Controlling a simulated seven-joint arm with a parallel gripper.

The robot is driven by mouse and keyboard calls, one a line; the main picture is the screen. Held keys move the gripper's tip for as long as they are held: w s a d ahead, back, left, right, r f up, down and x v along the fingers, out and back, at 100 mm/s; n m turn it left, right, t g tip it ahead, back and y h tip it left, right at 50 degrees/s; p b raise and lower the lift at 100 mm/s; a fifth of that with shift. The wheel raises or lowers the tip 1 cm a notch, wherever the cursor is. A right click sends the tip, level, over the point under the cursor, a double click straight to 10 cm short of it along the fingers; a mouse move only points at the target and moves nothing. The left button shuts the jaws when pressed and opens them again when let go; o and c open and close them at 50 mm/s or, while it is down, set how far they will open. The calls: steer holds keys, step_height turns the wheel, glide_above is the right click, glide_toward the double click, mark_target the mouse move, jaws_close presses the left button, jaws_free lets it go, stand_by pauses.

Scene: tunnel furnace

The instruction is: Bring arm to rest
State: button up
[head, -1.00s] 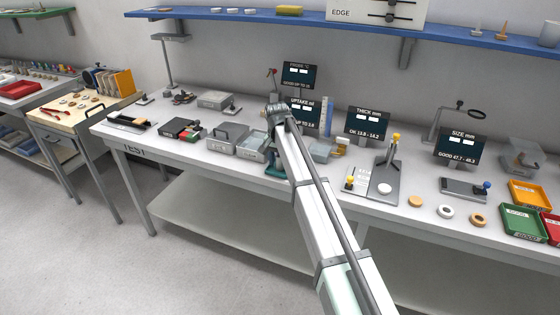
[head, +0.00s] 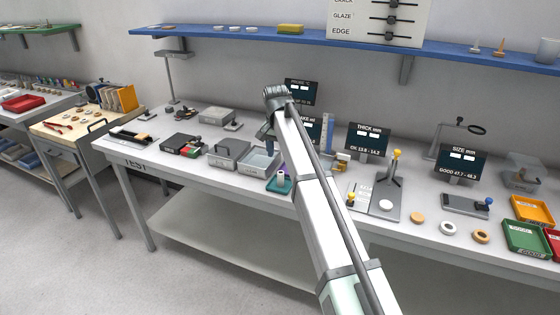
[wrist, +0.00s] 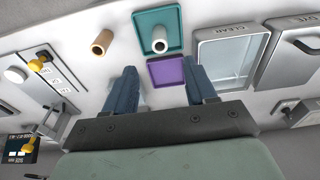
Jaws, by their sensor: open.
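My gripper (head: 268,132) is raised above the back half of the test bench (head: 215,178), at the end of my extended arm. In the wrist view my gripper (wrist: 162,85) shows two blue fingers spread apart with nothing between them. Beyond the fingertips, below on the bench, lie a purple square tray (wrist: 165,72) and a teal square tray (wrist: 148,22) with a pale hollow cylinder (wrist: 160,42) standing on it. A tan cylinder (wrist: 102,42) stands beside the teal tray. My arm hides part of the bench in the head view.
Dark display screens (head: 367,141), a gauge with a yellow knob (head: 392,180) and green tray (head: 525,236) are to the right. A blue shelf (head: 250,18) runs above.

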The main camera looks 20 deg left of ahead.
steer(key=shift+r, duration=0.4)
steer(key=shift+s+f, duration=0.1)
